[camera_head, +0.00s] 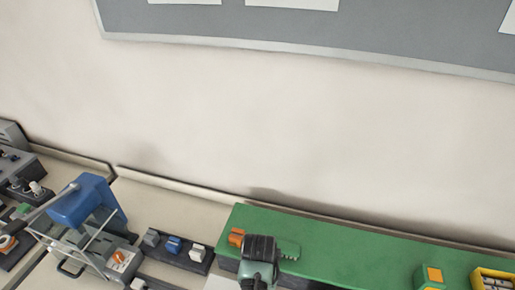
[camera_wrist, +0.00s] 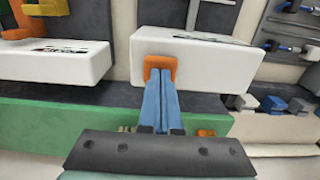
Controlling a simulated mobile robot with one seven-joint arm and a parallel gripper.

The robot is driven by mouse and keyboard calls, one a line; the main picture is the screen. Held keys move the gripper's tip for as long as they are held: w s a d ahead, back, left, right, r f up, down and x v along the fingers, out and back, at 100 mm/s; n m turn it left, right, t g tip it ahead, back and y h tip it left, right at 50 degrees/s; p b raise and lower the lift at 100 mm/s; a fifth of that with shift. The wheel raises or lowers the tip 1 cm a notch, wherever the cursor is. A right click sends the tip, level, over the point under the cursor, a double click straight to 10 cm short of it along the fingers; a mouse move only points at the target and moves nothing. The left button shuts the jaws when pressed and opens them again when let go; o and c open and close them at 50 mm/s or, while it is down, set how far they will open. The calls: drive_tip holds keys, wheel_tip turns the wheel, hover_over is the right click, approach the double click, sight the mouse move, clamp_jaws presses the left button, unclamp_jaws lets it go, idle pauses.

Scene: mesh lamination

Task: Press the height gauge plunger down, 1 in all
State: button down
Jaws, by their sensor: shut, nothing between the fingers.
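My gripper shows in the wrist view with its two blue fingers (camera_wrist: 161,100) side by side and shut, nothing between them. Their tips are at an orange square part (camera_wrist: 160,66) on the lower front edge of a white block (camera_wrist: 205,62). The tips overlap the orange part in the picture; I cannot tell whether they touch it. This orange part may be the height gauge plunger, but I cannot be sure. In the head view, a grey-green part of my arm (camera_head: 258,262) is over the green bench, and the fingertips are hidden.
The green bench (camera_head: 340,251) bears an orange piece (camera_head: 236,237) and a yellow bin (camera_head: 492,281). A blue-headed machine (camera_head: 82,203) stands at left, beside a dark strip with grey, blue and white blocks (camera_head: 173,245). A second white block (camera_wrist: 55,62) is left in the wrist view.

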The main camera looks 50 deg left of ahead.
drive_tip(key=shift+f, duration=0.4)
wheel_tip(320, 180, up, 8)
drive_tip(key=p, duration=0.8)
drive_tip(key=shift+r, duration=0.1)
idle(0.7)
